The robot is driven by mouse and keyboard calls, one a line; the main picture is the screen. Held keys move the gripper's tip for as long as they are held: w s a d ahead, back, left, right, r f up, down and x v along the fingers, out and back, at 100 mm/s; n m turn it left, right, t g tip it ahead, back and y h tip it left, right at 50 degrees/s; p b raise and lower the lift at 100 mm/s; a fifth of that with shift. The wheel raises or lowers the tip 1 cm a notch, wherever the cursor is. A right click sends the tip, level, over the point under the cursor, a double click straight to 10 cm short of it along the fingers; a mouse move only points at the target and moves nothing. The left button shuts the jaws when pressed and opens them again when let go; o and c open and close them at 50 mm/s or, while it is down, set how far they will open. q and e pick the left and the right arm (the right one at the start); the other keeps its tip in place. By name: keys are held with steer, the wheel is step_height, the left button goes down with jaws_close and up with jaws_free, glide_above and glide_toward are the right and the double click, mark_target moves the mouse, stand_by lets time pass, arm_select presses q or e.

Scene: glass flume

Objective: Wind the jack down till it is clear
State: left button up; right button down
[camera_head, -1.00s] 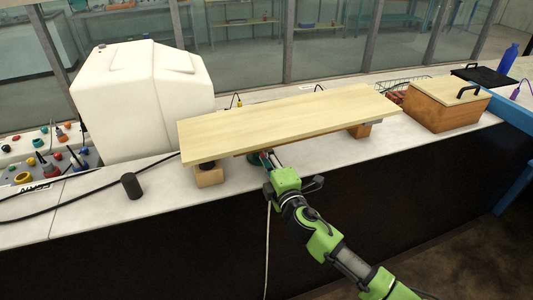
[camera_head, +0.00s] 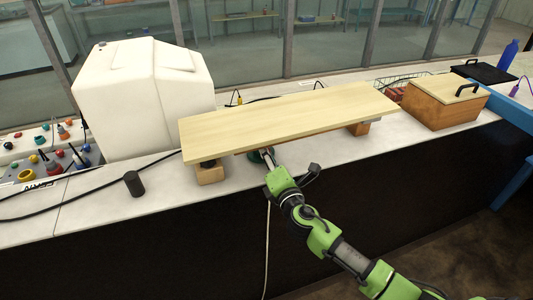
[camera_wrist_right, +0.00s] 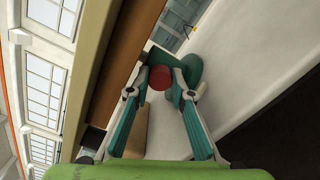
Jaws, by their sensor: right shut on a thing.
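A long pale board (camera_head: 290,115) lies raised above the white counter on wooden blocks. The right block (camera_head: 358,129) shows at the other end. The green jack (camera_head: 256,156) stands under the board's front edge, mostly hidden by it; in the wrist view its green part (camera_wrist_right: 192,68) shows behind the fingers. My right gripper (camera_wrist_right: 165,88) reaches in from the front and is shut on the jack's round red knob (camera_wrist_right: 160,77). Whether the jack's top touches the board is hidden. My left gripper is out of view.
A white bulky housing (camera_head: 145,95) stands behind left. A black cylinder (camera_head: 133,184) stands on the counter (camera_head: 95,208) at left front, near a dark cable. A lidded wooden box (camera_head: 445,102) is at right. The counter's front edge drops to a dark face.

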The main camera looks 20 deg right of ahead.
steer(key=shift+f, duration=0.1)
steer(key=c, duration=1.8)
jaws_free()
steer(key=shift+s+d, duration=0.1)
steer(key=shift+s, duration=3.9)
